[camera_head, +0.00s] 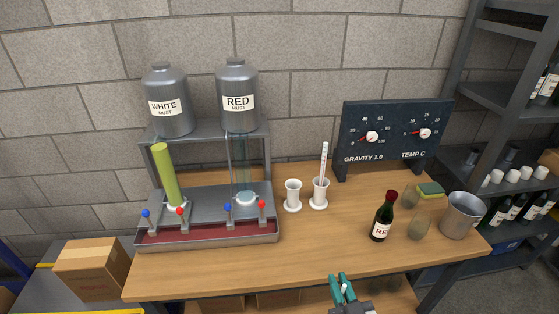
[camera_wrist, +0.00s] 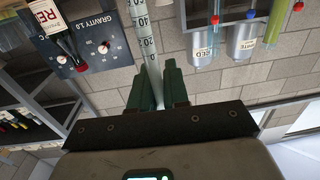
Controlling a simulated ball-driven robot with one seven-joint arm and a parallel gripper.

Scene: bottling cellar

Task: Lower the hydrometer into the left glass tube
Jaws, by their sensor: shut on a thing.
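The left glass tube (camera_head: 171,178), filled with yellow-green liquid, stands under the WHITE tank; it also shows upside down in the wrist view (camera_wrist: 276,22). My gripper (camera_head: 342,288) is in front of the table's front edge, well right of that tube. In the wrist view my gripper (camera_wrist: 158,82) is shut on a slim, scaled rod that I take as the hydrometer (camera_wrist: 141,25). Its numbered stem runs away from the fingers; its far end is out of frame. In the head view I cannot make it out clearly.
A clear tube (camera_head: 240,170) stands under the RED tank (camera_head: 238,88). Two white holders stand mid-table, one empty (camera_head: 293,196), one with a scaled rod (camera_head: 323,163). A wine bottle (camera_head: 383,218), glasses and a metal bucket (camera_head: 461,215) are at right. The table front (camera_head: 300,255) is clear.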

